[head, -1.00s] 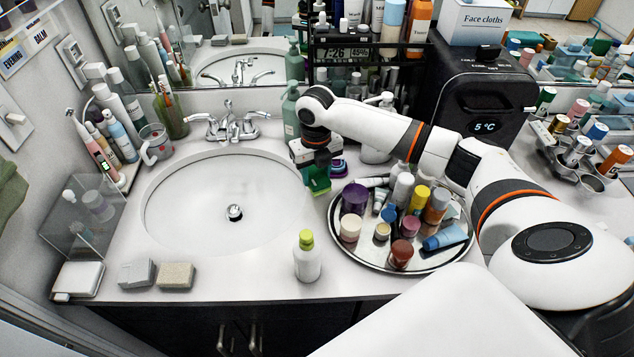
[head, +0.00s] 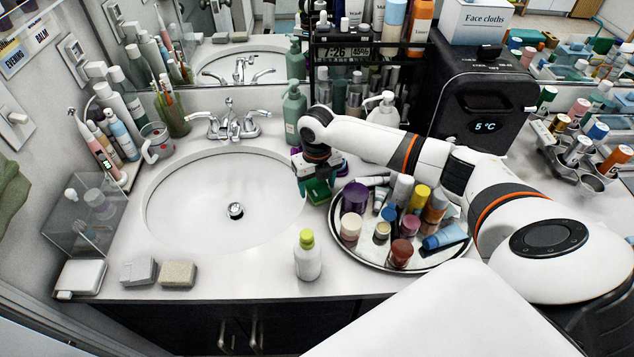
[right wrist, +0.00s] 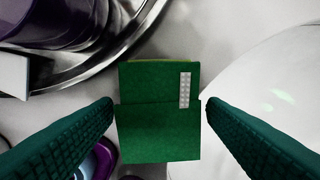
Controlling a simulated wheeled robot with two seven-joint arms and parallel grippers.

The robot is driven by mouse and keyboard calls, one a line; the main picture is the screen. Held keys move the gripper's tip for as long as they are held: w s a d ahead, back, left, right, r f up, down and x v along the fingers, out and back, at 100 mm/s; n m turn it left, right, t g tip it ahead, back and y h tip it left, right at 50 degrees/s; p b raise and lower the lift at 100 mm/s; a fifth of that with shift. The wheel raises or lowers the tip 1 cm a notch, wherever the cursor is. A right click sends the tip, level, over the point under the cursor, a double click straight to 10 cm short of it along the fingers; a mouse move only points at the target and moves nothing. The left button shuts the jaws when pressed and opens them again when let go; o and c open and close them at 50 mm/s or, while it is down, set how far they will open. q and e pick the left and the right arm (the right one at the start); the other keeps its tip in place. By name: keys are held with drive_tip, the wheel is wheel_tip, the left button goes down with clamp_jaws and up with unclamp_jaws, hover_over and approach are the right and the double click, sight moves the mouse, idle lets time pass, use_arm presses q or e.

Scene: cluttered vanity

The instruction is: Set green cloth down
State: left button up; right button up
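The green cloth (right wrist: 159,130) is a folded block with a small white label. My left gripper is out of view.
The round mirror tray (head: 390,266) with bottles is close on the right. The sink basin (head: 185,215) is close on the left. A purple item (right wrist: 103,160) lies beside the cloth. Soap dispensers (head: 293,112) stand behind. A bottle with a green cap (head: 307,258) stands in front.

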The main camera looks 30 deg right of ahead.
sight(317, 186)
drive_tip(key=shift+r, duration=0.1)
wheel_tip(317, 186, up, 12)
drive_tip(key=b, duration=0.2)
idle(0.3)
idle(0.4)
